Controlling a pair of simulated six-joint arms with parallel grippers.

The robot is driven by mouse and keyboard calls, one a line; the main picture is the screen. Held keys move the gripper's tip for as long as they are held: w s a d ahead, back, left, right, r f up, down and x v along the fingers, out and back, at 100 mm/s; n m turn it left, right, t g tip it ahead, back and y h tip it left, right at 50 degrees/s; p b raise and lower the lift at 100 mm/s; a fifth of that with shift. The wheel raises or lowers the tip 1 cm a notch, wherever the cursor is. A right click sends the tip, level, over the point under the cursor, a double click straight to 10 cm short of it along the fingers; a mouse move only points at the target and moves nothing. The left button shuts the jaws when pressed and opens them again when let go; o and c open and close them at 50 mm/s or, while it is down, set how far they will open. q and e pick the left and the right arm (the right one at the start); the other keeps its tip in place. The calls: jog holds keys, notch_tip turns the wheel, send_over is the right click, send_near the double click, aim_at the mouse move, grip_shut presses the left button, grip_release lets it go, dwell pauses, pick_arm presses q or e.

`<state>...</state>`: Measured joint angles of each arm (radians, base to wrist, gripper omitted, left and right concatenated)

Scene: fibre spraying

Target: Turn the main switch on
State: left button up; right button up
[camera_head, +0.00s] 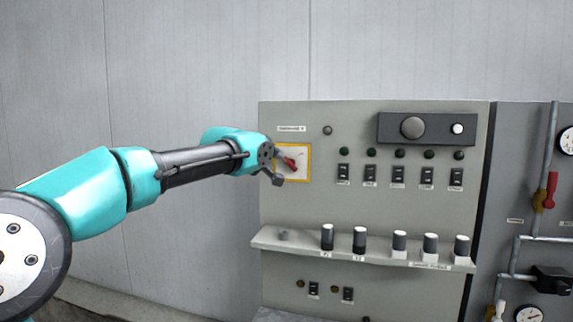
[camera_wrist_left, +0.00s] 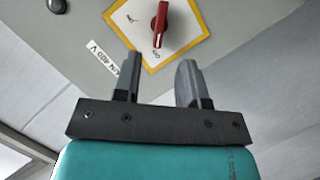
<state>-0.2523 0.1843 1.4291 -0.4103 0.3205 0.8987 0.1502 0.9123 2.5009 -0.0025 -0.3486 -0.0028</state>
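The main switch is a red rotary handle (camera_head: 290,163) on a white plate with a yellow border (camera_head: 308,163), at the upper left of the grey control panel. In the left wrist view the red handle (camera_wrist_left: 160,24) points along the picture's vertical, with its white-marked tip near a small printed label. My left gripper (camera_head: 283,166) is in front of the switch plate. In the left wrist view its two fingers (camera_wrist_left: 158,78) are apart with nothing between them, and the handle lies just beyond their tips. My right gripper is in neither view.
The panel (camera_head: 300,220) has a row of small black switches (camera_head: 399,174) with round indicators above. A shelf (camera_head: 340,253) with several dark knobs (camera_head: 360,240) juts out below. Pipes with a red valve handle (camera_head: 551,186) are at the right. The wall at left is bare.

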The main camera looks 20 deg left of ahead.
aim_at(288, 163)
pick_arm(q)
jog(key=x, duration=0.8)
jog(key=shift+w, duration=0.1)
jog(key=shift+c, duration=0.4)
grip_shut()
